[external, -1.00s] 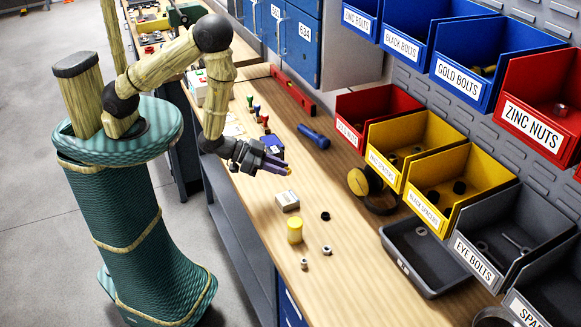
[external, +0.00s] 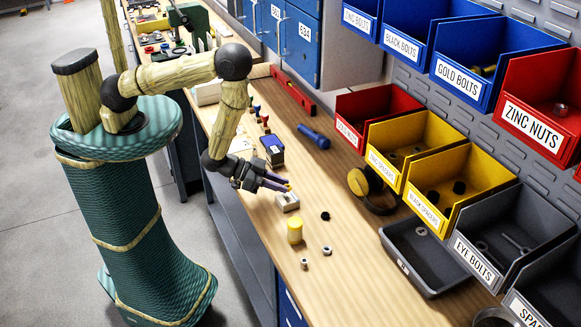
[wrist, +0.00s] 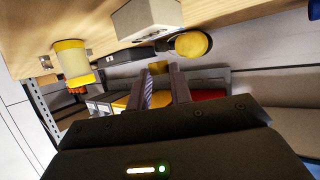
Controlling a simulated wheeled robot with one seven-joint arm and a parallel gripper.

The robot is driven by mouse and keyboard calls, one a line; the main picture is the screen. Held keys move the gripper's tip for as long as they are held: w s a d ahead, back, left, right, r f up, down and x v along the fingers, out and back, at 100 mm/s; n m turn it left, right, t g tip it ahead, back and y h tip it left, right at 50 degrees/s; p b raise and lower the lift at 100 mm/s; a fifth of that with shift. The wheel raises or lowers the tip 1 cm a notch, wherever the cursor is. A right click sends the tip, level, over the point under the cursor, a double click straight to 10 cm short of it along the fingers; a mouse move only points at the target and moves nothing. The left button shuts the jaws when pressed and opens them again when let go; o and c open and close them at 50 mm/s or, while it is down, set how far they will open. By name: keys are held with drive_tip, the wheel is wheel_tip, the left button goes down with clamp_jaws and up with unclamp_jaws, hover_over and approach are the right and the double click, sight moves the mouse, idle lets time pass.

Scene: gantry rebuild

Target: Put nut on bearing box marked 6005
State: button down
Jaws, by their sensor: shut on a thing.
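My gripper (external: 283,185) is above the bench, its fingers shut on a small gold nut (external: 289,187). In the wrist view the nut (wrist: 159,67) shows between the fingertips (wrist: 163,80). A small pale box (external: 288,202) lies on the bench just below the fingertips; I take it for the bearing box, but its marking cannot be read. The box also shows at the top of the wrist view (wrist: 148,18). The nut appears apart from it, though the exact gap is hard to tell.
A yellow-lidded jar (external: 295,231) stands close in front of the box. A black ring (external: 325,216) and two loose metal nuts (external: 327,251) lie nearby. A dark blue box (external: 272,150) stands behind. Yellow earmuffs (external: 370,185), a grey tray (external: 425,255) and labelled bins are to the right.

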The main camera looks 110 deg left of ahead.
drive_tip(key=shift+f+p, duration=0.35)
drive_tip(key=shift+f, duration=1.1)
drive_tip(key=shift+f, duration=0.2)
drive_tip(key=c, duration=1.3)
unclamp_jaws()
drive_tip(key=shift+r, duration=0.1)
drive_tip(key=shift+o, duration=0.2)
drive_tip(key=shift+r, duration=0.1)
